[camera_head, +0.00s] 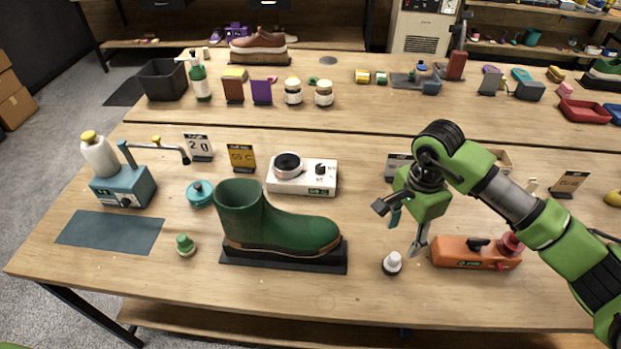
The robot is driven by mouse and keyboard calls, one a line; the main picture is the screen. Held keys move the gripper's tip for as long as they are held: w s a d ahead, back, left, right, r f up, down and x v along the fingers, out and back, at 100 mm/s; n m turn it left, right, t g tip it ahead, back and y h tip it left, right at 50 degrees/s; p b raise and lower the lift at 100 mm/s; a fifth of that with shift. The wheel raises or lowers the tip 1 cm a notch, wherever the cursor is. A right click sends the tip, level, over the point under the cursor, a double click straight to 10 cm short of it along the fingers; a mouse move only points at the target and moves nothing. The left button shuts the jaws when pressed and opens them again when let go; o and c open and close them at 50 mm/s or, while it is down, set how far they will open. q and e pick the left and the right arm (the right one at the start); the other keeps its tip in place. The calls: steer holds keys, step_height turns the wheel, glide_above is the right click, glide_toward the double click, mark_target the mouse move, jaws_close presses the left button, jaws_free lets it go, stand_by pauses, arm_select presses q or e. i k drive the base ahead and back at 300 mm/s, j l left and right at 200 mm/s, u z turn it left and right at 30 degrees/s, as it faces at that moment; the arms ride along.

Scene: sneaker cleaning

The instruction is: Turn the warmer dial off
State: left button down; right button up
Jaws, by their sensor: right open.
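The warmer (328,182) is a white box in the middle of the near table, behind the green boot. A round black-and-white cup or well (287,165) sits on its left part. A small black dial (320,168) is on its top right part. A small green display shows on its front; the dial's setting is too small to read. My right gripper (407,232) is open and empty, pointing down over the table to the right of the warmer and apart from it. My left gripper is not in view.
A green boot (262,228) stands on a black base in front of the warmer. A white-capped bottle (392,263) and an orange device (470,252) are near my right gripper. A teal pump device (125,185) stands at left.

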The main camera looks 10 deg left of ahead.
mark_target(320, 168)
steer(key=i+u, duration=0.75)
steer(key=u, duration=0.15)
